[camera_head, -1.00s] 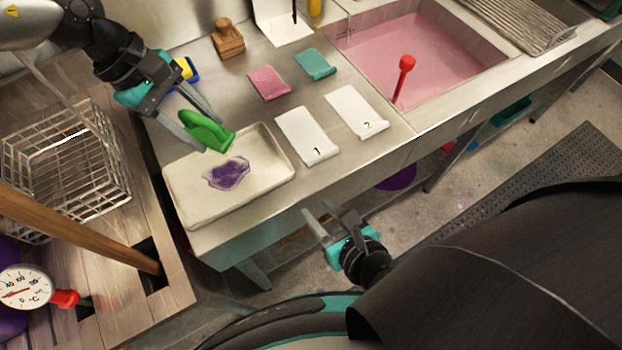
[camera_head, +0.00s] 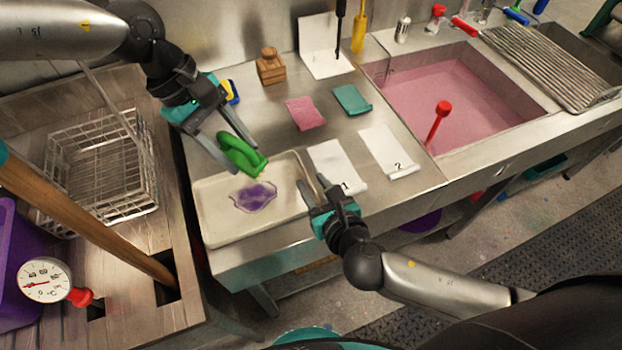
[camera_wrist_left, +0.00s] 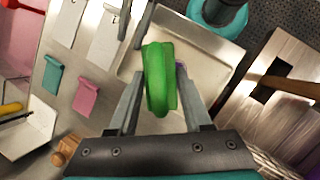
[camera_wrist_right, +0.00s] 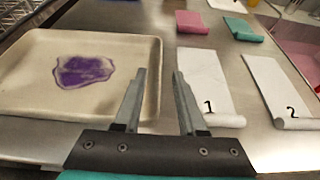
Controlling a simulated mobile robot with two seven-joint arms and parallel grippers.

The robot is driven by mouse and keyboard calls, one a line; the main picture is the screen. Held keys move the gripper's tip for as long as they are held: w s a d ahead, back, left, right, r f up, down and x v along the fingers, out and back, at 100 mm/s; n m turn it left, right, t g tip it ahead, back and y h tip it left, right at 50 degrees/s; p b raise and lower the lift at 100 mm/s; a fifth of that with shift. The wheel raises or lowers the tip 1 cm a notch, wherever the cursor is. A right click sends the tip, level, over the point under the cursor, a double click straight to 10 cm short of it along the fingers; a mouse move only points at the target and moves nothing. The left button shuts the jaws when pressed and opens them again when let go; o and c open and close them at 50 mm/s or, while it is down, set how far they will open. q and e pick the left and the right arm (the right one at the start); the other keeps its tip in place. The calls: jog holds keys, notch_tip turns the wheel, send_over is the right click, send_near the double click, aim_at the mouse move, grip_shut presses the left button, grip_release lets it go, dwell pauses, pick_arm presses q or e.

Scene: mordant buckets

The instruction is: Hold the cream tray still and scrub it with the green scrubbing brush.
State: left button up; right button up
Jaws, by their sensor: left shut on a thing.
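The cream tray (camera_head: 222,233) lies on the steel counter with a purple stain (camera_head: 254,196) on its floor; it also shows in the right wrist view (camera_wrist_right: 20,108). My left gripper (camera_head: 236,158) is shut on the green scrubbing brush (camera_head: 240,152) and holds it over the tray's back part. The brush also shows between the fingers in the left wrist view (camera_wrist_left: 160,75); whether its bristles touch the tray is hidden. My right gripper (camera_head: 314,192) is open and empty at the tray's right edge, with a gap between its fingers in the right wrist view (camera_wrist_right: 158,95).
White cards marked 1 (camera_head: 335,165) and 2 (camera_head: 388,150) lie right of the tray. Pink (camera_head: 305,113) and teal (camera_head: 352,99) cloths lie behind them. A sink of pink liquid (camera_head: 455,95) is further right. A wire basket (camera_head: 100,170) stands left.

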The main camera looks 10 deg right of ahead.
jog(key=shift+x, duration=0.8)
grip_shut()
dwell(1.9)
